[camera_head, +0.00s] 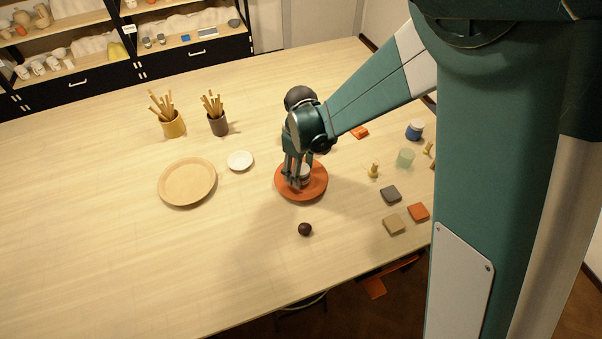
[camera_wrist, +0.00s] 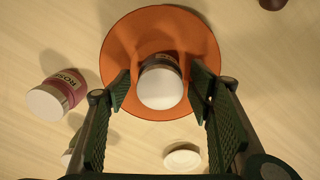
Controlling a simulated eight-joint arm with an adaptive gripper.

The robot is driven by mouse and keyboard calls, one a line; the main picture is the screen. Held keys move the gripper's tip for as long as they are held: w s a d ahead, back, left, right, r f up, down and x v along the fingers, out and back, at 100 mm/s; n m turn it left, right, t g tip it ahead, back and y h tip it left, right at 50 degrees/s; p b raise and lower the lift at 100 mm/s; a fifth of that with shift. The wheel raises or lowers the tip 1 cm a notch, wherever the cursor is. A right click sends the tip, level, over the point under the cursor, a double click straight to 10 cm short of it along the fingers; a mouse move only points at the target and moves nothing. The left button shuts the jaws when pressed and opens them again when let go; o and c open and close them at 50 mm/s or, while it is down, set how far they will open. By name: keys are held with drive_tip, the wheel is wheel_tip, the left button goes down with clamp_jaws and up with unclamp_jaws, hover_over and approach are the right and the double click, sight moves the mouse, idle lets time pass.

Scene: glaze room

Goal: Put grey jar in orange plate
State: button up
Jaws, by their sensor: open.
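The orange plate (camera_head: 316,191) lies flat on the table under my gripper, and it also fills the upper middle of the wrist view (camera_wrist: 130,45). The grey jar, with a white lid (camera_wrist: 162,89), stands on the plate. Its body is mostly hidden under the lid, with a little of the label showing. In the head view the jar (camera_head: 305,172) is partly hidden by the fingers. My gripper (camera_head: 294,184) is open, low over the plate, with one finger on each side of the jar. In the wrist view gaps show between the fingers and the jar.
A pink jar labelled ROSE (camera_wrist: 60,92) stands close beside the plate. A dark ball (camera_head: 305,229), a white dish (camera_head: 240,160), a large tan plate (camera_head: 187,182) and tiles (camera_head: 418,212) lie around. Brush pots (camera_head: 218,124) stand behind. The left front table is clear.

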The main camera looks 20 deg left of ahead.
sight(304, 169)
drive_tip(key=shift+r, duration=5.2)
drive_tip(key=shift+w+d+r, duration=0.1)
drive_tip(key=shift+d+r, duration=0.25)
drive_tip(key=shift+d, duration=0.15)
drive_tip(key=d+r+m+t, duration=0.1)
drive_tip(key=d+r+m, duration=0.1)
drive_tip(key=d+r, duration=0.45)
drive_tip(key=d+r+m+t+y, duration=0.1)
drive_tip(key=d+r+m, duration=0.2)
drive_tip(key=d, duration=0.7)
drive_tip(key=d+r+m+t, duration=0.15)
drive_tip(key=d+r, duration=0.25)
drive_tip(key=d, duration=0.5)
drive_tip(key=s+d+r+m+t, duration=0.1)
drive_tip(key=s+d+m, duration=0.3)
drive_tip(key=d, duration=0.6)
drive_tip(key=s+d+r+m+t+h, duration=0.1)
drive_tip(key=s+d+r+m+t, duration=0.1)
drive_tip(key=s+d+m, duration=0.3)
drive_tip(key=s+d, duration=0.4)
drive_tip(key=d, duration=0.2)
drive_tip(key=shift+s+d+t, duration=0.15)
drive_tip(key=shift+t, duration=0.2)
